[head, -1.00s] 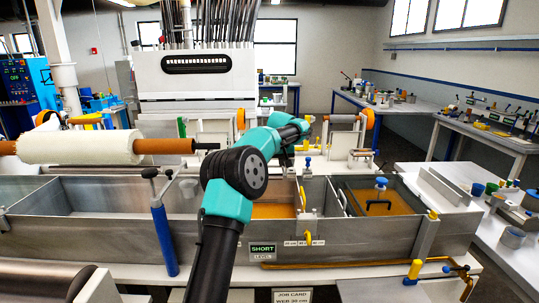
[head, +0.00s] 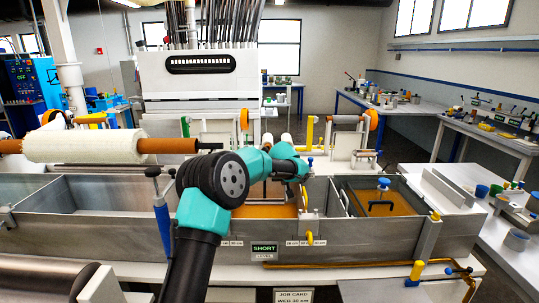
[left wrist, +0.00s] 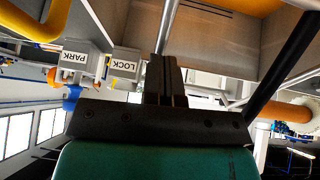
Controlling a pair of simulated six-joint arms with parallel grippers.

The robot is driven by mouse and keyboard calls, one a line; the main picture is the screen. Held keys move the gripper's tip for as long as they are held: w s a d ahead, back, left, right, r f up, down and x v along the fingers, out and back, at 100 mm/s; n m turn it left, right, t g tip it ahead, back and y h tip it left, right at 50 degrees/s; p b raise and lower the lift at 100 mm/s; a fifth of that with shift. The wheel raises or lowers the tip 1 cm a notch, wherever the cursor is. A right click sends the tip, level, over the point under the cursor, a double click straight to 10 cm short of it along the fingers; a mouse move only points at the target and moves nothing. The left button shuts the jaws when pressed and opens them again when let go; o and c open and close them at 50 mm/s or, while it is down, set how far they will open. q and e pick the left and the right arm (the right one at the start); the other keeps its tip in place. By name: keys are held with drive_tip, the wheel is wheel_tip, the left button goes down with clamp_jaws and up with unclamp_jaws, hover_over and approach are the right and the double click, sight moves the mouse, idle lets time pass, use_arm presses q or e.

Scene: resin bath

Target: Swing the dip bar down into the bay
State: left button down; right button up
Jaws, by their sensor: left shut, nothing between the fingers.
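My left gripper (head: 289,180) reaches over the middle of the metal trough, near the divider beside the open bay (head: 268,211) with amber resin. In the left wrist view its dark fingers (left wrist: 165,68) are together, with nothing held between them. A thin metal rod (left wrist: 169,22) and a thick dark bar (left wrist: 285,62) show near the fingers there. I cannot tell which of them, if either, is the dip bar, and my arm hides part of that area in the head view. PARK (left wrist: 74,57) and LOCK (left wrist: 126,65) plates show upside down beside the fingers. My right gripper is out of view.
A second resin bay with a blue-knobbed frame (head: 382,190) lies to the right. A white roll (head: 85,145) on a brown core spans the left. A blue-handled post (head: 162,225) stands at the trough's front. A SHORT level sign (head: 264,249) is on the front wall.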

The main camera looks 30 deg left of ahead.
use_arm(q)
wheel_tip(320, 180, down, 10)
drive_tip(key=w, duration=0.1)
drive_tip(key=shift+w+a+r, duration=0.2)
drive_tip(key=shift+w+a, duration=0.05)
drive_tip(key=shift+a, duration=0.15)
idle(0.5)
drive_tip(key=v, duration=1.7)
drive_tip(key=shift+s+r, duration=0.15)
